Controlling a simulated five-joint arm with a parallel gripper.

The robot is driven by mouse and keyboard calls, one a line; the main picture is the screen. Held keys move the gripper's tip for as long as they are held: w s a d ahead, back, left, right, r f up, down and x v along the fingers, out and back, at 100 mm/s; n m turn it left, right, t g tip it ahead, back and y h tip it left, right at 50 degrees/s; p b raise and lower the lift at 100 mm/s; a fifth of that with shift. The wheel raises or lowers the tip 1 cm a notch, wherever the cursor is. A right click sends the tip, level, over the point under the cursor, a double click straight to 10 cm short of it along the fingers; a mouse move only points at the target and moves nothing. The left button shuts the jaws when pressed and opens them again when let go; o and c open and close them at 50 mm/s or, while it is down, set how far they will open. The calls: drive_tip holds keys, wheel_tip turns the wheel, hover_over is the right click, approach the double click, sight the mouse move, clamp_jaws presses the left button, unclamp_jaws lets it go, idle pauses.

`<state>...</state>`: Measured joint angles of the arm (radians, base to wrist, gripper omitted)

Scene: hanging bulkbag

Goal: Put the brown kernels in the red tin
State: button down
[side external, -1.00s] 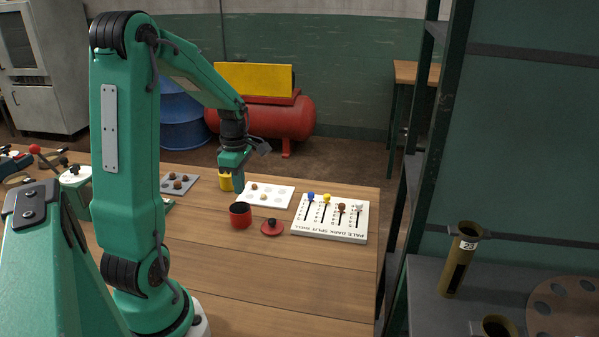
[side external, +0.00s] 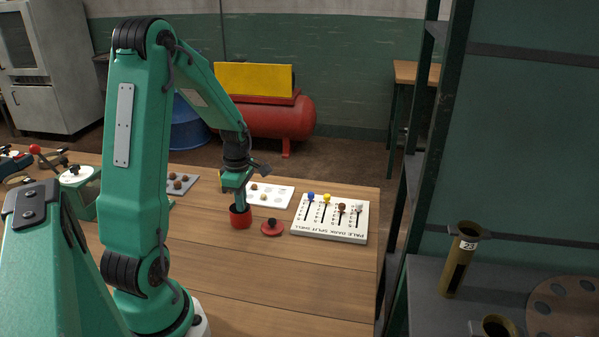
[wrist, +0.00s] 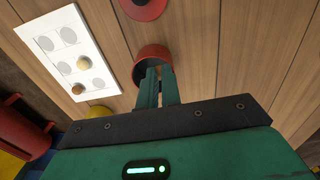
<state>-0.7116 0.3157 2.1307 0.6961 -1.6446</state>
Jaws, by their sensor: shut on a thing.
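The red tin (side external: 241,221) stands open on the wooden table; its rim shows in the wrist view (wrist: 150,52). My gripper (side external: 239,208) points down with its fingertips at or inside the tin's mouth. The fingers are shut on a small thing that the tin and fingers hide. A white card (side external: 283,196) with pale round spots lies behind the tin. It carries a brown kernel (wrist: 78,88) and a paler tan kernel (wrist: 83,62). More brown kernels (side external: 178,185) lie on a grey pad (side external: 192,187) to the left.
A red lid (side external: 272,229) with a dark knob lies just right of the tin. A white slider board (side external: 330,228) with coloured knobs is further right. A yellow tin (wrist: 99,112) stands behind my gripper. The table front is clear.

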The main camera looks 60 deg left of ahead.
drive_tip(key=shift+f, duration=0.2)
drive_tip(key=c, duration=1.5)
unclamp_jaws()
drive_tip(key=shift+r, duration=0.1)
drive_tip(key=shift+r, duration=3.8)
drive_tip(key=shift+d, duration=0.1)
